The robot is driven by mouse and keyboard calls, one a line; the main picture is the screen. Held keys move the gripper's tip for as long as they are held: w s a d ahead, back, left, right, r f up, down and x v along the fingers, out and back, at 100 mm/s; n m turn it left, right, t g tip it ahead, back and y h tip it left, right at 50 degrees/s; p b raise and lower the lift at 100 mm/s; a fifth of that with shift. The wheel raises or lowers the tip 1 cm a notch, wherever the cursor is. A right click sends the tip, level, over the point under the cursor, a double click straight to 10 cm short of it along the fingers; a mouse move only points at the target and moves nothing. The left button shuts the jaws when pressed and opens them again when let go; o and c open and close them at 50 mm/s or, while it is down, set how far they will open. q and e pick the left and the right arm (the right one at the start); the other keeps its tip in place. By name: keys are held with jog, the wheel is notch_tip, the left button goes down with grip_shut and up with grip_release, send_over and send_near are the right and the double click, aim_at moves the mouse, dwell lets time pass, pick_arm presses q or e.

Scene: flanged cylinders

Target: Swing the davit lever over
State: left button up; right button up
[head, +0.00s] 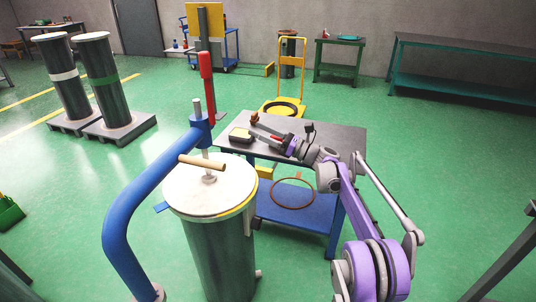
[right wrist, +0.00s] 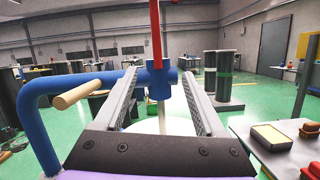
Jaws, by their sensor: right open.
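The davit is a bent blue pipe (head: 128,205) ending in a blue collar (head: 201,133). Its red lever (head: 206,75) stands upright above the collar; it also shows in the right wrist view (right wrist: 156,30). A wooden handle (head: 203,162) sticks out below the collar, over the pale round lid (head: 185,190) of a dark cylinder (head: 222,255). My right gripper (head: 256,130) is open and empty, right of the collar and apart from it. In the right wrist view its fingers (right wrist: 159,75) frame the collar and the lever's lower part beyond them. My left gripper is not in view.
A table (head: 335,140) under my right arm carries a yellow-topped box (head: 240,133) and a small orange-brown item (head: 254,117). Two dark cylinders (head: 102,75) stand on pallets at the left. A yellow trolley (head: 291,65) stands behind the table. Green floor is free between.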

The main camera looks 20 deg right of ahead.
pick_arm(q)
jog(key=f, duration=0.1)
jog(key=b, duration=0.1)
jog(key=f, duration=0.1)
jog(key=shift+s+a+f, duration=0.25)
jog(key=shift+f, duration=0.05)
pick_arm(e)
jog(key=s+d+f+y, duration=0.1)
jog(key=s+d+f, duration=0.2)
jog(key=d+f, duration=0.1)
jog(key=shift+t, duration=0.4)
